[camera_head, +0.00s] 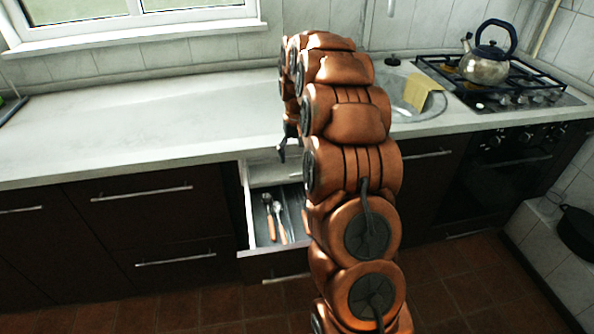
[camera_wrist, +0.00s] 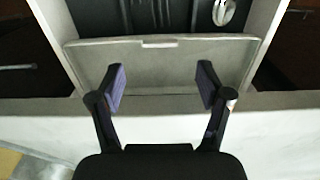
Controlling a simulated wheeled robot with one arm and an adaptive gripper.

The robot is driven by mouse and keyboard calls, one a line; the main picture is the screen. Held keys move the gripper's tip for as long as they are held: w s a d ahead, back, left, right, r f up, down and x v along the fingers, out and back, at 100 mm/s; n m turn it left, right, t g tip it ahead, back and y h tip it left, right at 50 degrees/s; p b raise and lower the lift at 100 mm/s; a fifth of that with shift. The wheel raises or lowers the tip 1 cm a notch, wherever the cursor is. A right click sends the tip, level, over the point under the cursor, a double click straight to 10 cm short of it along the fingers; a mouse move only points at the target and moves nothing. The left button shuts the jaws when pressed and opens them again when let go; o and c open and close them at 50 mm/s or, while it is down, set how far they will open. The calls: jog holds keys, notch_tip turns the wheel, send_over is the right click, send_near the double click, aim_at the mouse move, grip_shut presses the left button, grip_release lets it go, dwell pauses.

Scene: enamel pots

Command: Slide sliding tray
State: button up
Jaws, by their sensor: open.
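The sliding tray (camera_wrist: 160,62) is a light grey flat panel with a small raised lip or notch (camera_wrist: 160,43) in the middle of one edge. It spans the open drawer's width, and in the head view the tray (camera_head: 272,172) lies at the drawer's inner end, by the counter. My gripper (camera_wrist: 162,85) is open and empty. In the wrist view its two fingers are spread over the tray, with the lip beyond the fingertips. Whether the fingers touch the tray cannot be told. In the head view my arm hides the drawer's right side and most of the gripper.
The open drawer (camera_head: 246,220) has a dark bottom with utensils (camera_head: 279,222) lying in it. The counter (camera_head: 150,110) above is mostly clear on the left.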

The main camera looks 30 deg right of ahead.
aim_at(297, 174)
notch_tip(297, 174, down, 6)
jog(key=shift+f+p, duration=0.15)
jog(key=shift+p, duration=0.25)
grip_shut()
dwell(0.6)
